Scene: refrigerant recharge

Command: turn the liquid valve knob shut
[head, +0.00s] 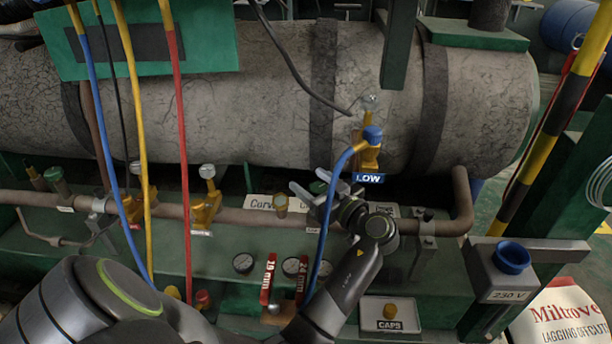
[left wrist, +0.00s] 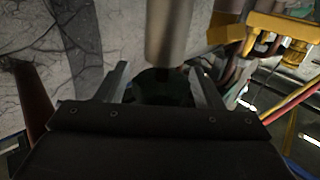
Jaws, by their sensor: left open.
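My left gripper (head: 306,188) is open in front of the pipework, left of the valve marked LOW (head: 370,155), to which a blue hose runs. In the left wrist view the fingers (left wrist: 161,82) stand apart. A dark green rounded shape (left wrist: 160,86) shows between them, and a grey cylinder (left wrist: 168,35) hangs just above; neither is clearly gripped. A brass valve with a pale knob (head: 207,171) stands on the pipe to the left, and a green knob (head: 53,174) is further left. I cannot read which knob is the liquid valve. My right gripper is not in view.
A large grey lagged vessel (head: 270,95) fills the back. Blue, yellow and red hoses (head: 178,120) hang at the left. Gauges (head: 243,263) and a red-handled tool (head: 268,280) are below. A CAPS tray (head: 388,312) and a 230 V box (head: 507,275) stand at the right.

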